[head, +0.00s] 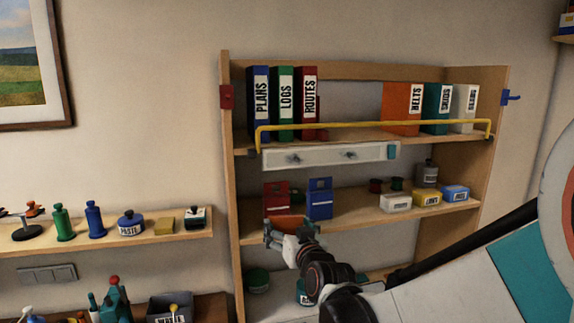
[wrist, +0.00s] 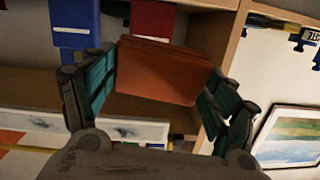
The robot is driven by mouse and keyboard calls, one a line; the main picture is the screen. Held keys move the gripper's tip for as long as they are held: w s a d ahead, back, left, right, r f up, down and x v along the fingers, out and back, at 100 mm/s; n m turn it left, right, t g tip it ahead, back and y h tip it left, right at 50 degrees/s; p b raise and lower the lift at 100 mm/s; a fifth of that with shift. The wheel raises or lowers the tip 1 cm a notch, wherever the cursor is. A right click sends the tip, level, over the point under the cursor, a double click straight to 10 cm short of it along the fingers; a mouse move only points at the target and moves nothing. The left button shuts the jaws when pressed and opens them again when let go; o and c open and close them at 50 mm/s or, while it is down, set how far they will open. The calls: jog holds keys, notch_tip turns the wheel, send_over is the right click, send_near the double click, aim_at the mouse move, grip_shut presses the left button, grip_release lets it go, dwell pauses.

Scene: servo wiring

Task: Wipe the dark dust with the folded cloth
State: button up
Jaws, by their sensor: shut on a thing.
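The folded cloth (wrist: 165,72) is orange-brown and sits between the fingers of my gripper (wrist: 160,95). In the head view the cloth (head: 287,222) shows above my gripper (head: 286,234), in front of the middle shelf and below the red box. My gripper is shut on the cloth, and its fingers press on both sides. A white panel (head: 322,156) under the upper shelf bears two dark marks; I cannot tell for sure that they are the dust. The panel (wrist: 150,132) also shows low in the wrist view, apart from the cloth.
A red box (head: 276,197) and a blue box (head: 320,198) stand on the middle shelf close to my gripper. A yellow rail (head: 375,124) runs in front of several binders. A small shelf (head: 130,235) at the left holds bottles and jars.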

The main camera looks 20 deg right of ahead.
notch_tip(320, 180, up, 6)
jog(key=t+p, duration=0.1)
jog(key=p, duration=0.1)
notch_tip(320, 180, up, 10)
jog(key=f+t+h+p, duration=0.1)
jog(key=t+p, duration=0.1)
send_over(290, 215)
jog(key=shift+w+r+m, duration=0.25)
jog(key=shift+m, duration=0.15)
dwell(0.9)
jog(key=shift+w, duration=1.05)
dwell(0.7)
jog(key=shift+s+d+b, duration=0.1)
jog(key=shift+d+b, duration=0.2)
jog(key=shift+d, duration=1.6)
jog(key=shift+d+b, duration=0.35)
jog(key=shift+d, duration=1.5)
jog(key=shift+a, duration=0.1)
jog(key=shift+a, duration=3.7)
